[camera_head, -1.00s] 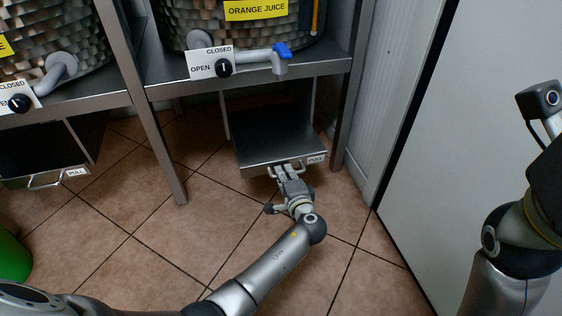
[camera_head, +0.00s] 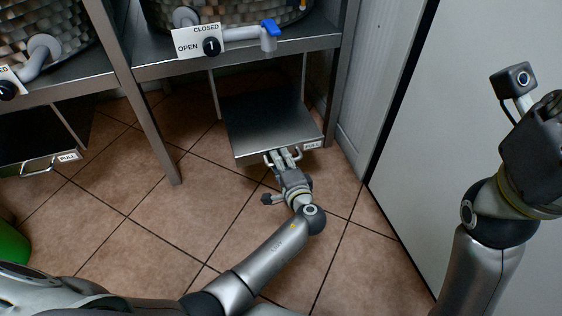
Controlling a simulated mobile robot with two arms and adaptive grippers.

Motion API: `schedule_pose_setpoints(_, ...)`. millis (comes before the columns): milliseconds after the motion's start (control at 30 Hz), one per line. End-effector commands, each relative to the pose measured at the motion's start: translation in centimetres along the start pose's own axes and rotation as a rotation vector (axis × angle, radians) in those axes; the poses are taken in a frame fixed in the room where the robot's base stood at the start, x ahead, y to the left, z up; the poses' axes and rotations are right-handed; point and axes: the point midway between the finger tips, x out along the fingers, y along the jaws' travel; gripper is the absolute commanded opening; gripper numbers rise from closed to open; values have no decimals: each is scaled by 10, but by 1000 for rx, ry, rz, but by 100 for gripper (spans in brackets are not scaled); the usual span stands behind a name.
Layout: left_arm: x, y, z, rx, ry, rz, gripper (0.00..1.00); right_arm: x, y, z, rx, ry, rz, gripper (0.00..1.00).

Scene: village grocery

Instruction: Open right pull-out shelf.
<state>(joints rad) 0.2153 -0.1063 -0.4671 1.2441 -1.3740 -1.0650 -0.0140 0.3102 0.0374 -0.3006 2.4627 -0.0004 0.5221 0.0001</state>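The right pull-out shelf (camera_head: 265,122) is a flat grey metal tray low under the right bay of the rack. Its front edge carries a pale bar handle (camera_head: 299,156) and a white PULL label (camera_head: 311,145). My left gripper (camera_head: 282,157) is at this handle, its fingers reaching to the bar from the front. The fingers hide most of the bar, so I cannot tell whether they are closed on it. My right arm with a dark wrist part (camera_head: 537,150) is raised at the right edge, away from the shelf; its fingertips are not clear.
The metal rack (camera_head: 160,125) carries dispensers with a blue-handled tap (camera_head: 269,30) above the shelf. A left pull-out shelf (camera_head: 35,140) sits under the other bay. A large pale panel (camera_head: 440,110) stands at right.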

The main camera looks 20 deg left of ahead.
Motion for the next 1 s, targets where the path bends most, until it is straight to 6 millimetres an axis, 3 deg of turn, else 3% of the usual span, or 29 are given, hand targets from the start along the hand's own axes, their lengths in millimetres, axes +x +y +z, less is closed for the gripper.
schedule_pose_setpoints(267, -6, 0, 0, -1, 1, 0, 33, 1, 0, -1, -1, 3, 0, 40)
schedule_pose_setpoints(700, -70, 0, 0, 0, 1, 1, 33, 0, 0, 0, 0, 2, 0, 40)
schedule_pose_setpoints(1000, -75, 0, 0, 1, 0, 0, 33, 0, 0, 0, 0, 2, 0, 40)
